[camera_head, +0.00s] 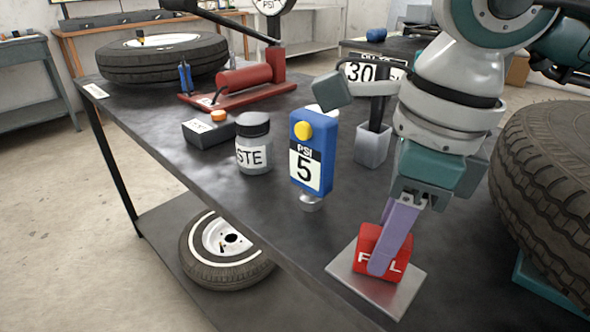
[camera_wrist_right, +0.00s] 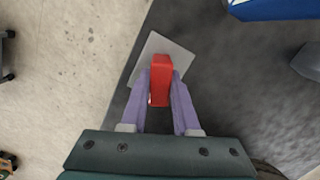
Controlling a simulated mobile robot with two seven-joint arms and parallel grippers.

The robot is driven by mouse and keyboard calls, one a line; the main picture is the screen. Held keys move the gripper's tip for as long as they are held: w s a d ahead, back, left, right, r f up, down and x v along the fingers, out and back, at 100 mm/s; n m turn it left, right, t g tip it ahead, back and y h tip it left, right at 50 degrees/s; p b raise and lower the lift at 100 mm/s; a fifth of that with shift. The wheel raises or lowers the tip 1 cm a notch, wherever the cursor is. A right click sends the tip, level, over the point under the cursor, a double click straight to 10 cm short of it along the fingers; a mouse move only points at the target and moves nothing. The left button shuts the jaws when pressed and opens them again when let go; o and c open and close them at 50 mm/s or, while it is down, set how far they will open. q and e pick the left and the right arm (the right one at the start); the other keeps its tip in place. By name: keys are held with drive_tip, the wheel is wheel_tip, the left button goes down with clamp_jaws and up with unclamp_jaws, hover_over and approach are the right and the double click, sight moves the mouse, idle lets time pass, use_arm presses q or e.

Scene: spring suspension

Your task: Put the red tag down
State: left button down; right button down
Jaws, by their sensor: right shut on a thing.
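The red tag (camera_head: 366,247) is a small red block with white letters, partly covered by a finger. My right gripper (camera_head: 385,255) is shut on it, with one purple finger on each side. In the right wrist view the tag (camera_wrist_right: 160,80) stands between the two fingertips (camera_wrist_right: 161,88). It is at a square grey metal plate (camera_head: 402,290) near the table's front edge; the plate also shows in the right wrist view (camera_wrist_right: 183,58). I cannot tell whether the tag's underside touches the plate. My left gripper is not in view.
A blue PSI 5 gauge (camera_head: 314,150) stands left of my right gripper. A grey jar (camera_head: 254,145), a dark box (camera_head: 207,132) and a red pump (camera_head: 245,77) are farther back. A large tire (camera_head: 550,190) is close on the right. Dark tabletop (camera_head: 265,215) is bare left of the plate.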

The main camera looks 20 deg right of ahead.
drive_tip(key=c, duration=0.7)
unclamp_jaws()
drive_tip(key=shift+f, duration=0.1)
drive_tip(key=shift+o, duration=0.2)
drive_tip(key=shift+r+p, duration=0.35)
wheel_tip(320, 180, up, 12)
drive_tip(key=s+d+p, duration=0.1)
drive_tip(key=shift+f, duration=0.2)
